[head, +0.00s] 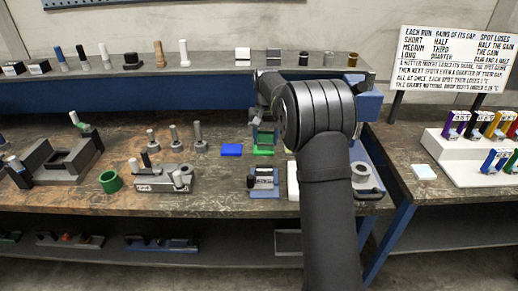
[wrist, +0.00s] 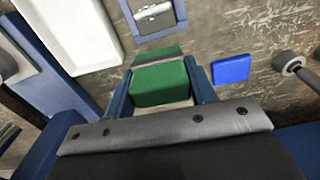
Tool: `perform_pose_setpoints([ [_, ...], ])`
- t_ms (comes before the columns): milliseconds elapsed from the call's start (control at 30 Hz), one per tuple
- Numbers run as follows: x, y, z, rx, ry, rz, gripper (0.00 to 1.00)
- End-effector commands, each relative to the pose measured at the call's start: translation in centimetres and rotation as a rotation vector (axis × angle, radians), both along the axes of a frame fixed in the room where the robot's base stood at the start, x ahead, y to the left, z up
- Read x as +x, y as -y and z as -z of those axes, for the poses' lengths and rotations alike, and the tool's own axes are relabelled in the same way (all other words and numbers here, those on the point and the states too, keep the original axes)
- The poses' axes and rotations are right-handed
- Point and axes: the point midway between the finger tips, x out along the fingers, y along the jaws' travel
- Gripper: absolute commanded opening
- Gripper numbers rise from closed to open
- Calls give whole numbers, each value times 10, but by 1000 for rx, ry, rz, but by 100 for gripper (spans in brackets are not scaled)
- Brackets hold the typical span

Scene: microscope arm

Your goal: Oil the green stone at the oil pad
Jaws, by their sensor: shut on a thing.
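The green stone (wrist: 165,84) is a rectangular block between the two blue fingers of my gripper (wrist: 163,92) in the wrist view. My gripper is shut on it. In the head view, my gripper (head: 264,134) is over the middle of the bench, with the green stone (head: 264,152) at its lower end. I cannot tell whether the stone touches the bench. A flat blue pad (head: 231,150) lies just left of it, apart from it, and also shows in the wrist view (wrist: 231,69). No label shows which pad is the oil pad.
A labelled grey block on a blue base (head: 264,181) stands in front, beside a white tray (wrist: 72,32). Several grey pegs (head: 174,137) stand left of the blue pad. A green ring (head: 110,181) lies farther left. A raised shelf (head: 210,70) runs behind.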

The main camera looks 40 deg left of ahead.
Motion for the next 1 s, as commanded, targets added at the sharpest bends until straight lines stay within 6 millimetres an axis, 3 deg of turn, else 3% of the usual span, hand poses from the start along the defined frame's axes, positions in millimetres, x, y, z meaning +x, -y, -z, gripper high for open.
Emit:
perform_pose_setpoints([
  [200, 63, -15, 5, 1, 1, 3, 33],
  [500, 136, -14, 16, 0, 0, 3, 33],
  [700, 166, -6, 24, 1, 1, 2, 33],
  [1000, 179, 0, 31, -1, -1, 0, 33],
])
